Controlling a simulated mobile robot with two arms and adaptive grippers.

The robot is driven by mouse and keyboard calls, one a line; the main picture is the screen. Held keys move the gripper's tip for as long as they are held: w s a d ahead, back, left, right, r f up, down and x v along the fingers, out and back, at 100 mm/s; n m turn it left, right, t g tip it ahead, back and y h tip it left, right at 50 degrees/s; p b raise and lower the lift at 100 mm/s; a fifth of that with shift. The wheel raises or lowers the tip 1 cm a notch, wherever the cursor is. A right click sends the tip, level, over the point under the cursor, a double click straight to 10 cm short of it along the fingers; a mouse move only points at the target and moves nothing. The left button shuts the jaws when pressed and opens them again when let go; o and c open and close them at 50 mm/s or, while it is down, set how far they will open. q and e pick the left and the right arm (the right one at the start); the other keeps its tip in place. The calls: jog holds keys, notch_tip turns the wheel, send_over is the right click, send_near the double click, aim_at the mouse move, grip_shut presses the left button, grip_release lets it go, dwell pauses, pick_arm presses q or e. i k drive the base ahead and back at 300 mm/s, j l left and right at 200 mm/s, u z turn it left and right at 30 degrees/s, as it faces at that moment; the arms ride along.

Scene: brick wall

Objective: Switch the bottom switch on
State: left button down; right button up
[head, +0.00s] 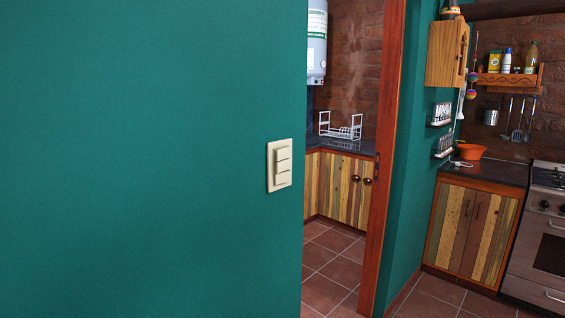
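A cream switch plate (279,166) is mounted on the teal wall, close to the wall's right edge beside the doorway. It carries several rockers stacked one above another. The bottom switch (283,179) is the lowest rocker on the plate. The rockers are small in this view, and I cannot tell whether the bottom one is on or off. Neither of my grippers shows in the head view.
The teal wall (140,160) fills the left half and is bare around the plate. Right of it is a doorway with a reddish wooden frame (386,150). Beyond are a tiled floor (330,262), striped wooden cabinets (468,232) and a stove (545,240).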

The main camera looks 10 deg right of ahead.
aim_at(285, 177)
jog(key=i+l, duration=0.15)
jog(key=l, duration=0.2)
jog(key=i+l+u, duration=0.1)
jog(key=l, duration=0.25)
jog(key=i+l, duration=0.2)
jog(key=l, duration=0.2)
jog(key=i+l, duration=0.1)
jog(key=l, duration=0.25)
jog(key=i+l+u, duration=0.1)
jog(key=l, duration=0.25)
jog(key=i, duration=0.05)
